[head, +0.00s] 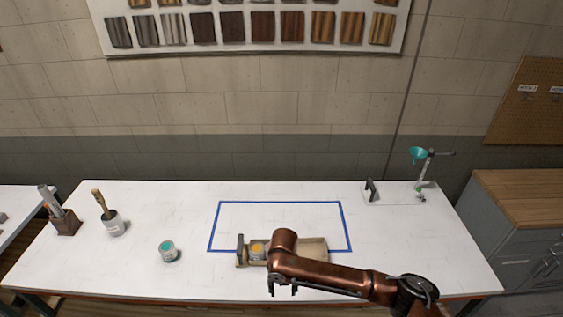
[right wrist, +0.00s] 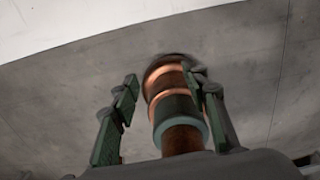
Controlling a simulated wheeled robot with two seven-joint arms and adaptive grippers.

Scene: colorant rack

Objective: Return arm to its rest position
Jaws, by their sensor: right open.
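My right arm is copper-coloured and reaches in from the lower right in the head view. Its gripper (head: 282,290) hangs over the front edge of the white table, in front of a wooden rack (head: 315,249). In the right wrist view the two dark green fingers (right wrist: 162,85) stand apart, with nothing held between them. A copper and dark cylindrical part, likely mine, shows beyond the fingers against a grey floor. My arm hides part of the rack. My left gripper is not in view.
A can with a yellow-orange top (head: 257,249) stands in the rack's left part. The rack overlaps the front of a blue taped rectangle (head: 280,202). A teal-topped can (head: 168,251) and a brush pot (head: 113,225) stand left. A funnel stand (head: 424,175) stands back right.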

